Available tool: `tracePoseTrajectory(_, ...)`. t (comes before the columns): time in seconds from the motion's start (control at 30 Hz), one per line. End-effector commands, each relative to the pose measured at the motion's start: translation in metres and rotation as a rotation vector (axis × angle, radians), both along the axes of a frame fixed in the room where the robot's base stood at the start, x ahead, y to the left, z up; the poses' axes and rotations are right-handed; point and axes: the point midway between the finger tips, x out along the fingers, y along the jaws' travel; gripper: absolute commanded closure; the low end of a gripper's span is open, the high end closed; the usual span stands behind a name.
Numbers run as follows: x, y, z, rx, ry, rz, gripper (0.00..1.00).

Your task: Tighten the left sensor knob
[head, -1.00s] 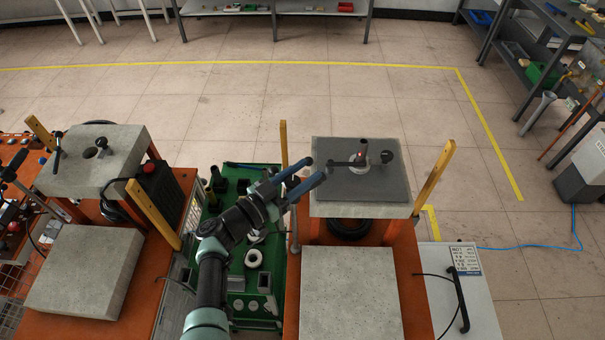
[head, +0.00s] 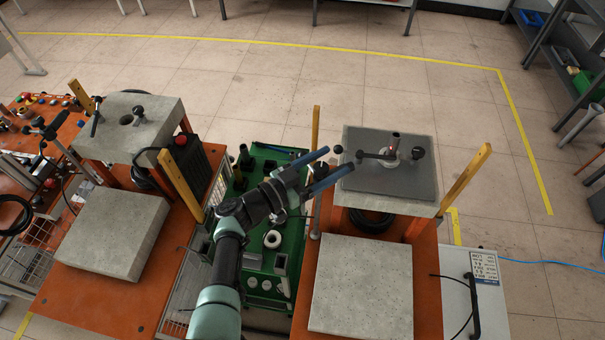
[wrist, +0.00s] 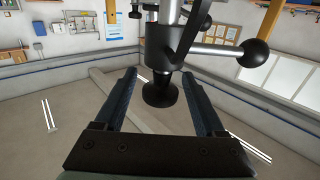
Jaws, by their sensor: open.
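My gripper (head: 328,170) is open beside the left edge of the right heater's top plate (head: 362,192), in the head view. Its two blue fingers point toward that side. In the wrist view a black round knob-like part (wrist: 160,92) hangs below a metal fitting and shows between the open fingers (wrist: 168,85); I cannot tell whether it touches them. A metal lever with a black ball end (wrist: 253,53) sticks out to the right of the fitting. In the head view a small dark knob (head: 338,150) shows just beyond the fingertips. I cannot tell for sure which part is the left sensor knob.
A dark bar and fitting (head: 388,155) sit on the right heater's plate. Yellow posts (head: 466,180) rise at its corners. The left heater (head: 130,125) stands across a green tray (head: 255,215) with several parts. Concrete slabs (head: 362,285) lie in front.

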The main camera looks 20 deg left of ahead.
Motion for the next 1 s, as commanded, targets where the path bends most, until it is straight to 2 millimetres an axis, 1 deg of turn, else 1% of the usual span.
tracePoseTrajectory(0.03,-0.007,0.006,0.001,-0.001,0.0,0.006,0.28)
tracePoseTrajectory(0.3,-0.052,0.037,0.0,-0.002,-0.001,0.007,0.28)
tracePoseTrajectory(0.5,-0.08,0.056,0.0,0.0,-0.001,0.005,0.28)
tracePoseTrajectory(0.7,-0.094,0.064,0.0,-0.001,0.001,0.001,0.28)
tracePoseTrajectory(1.0,-0.096,0.065,0.0,0.0,0.0,0.0,0.28)
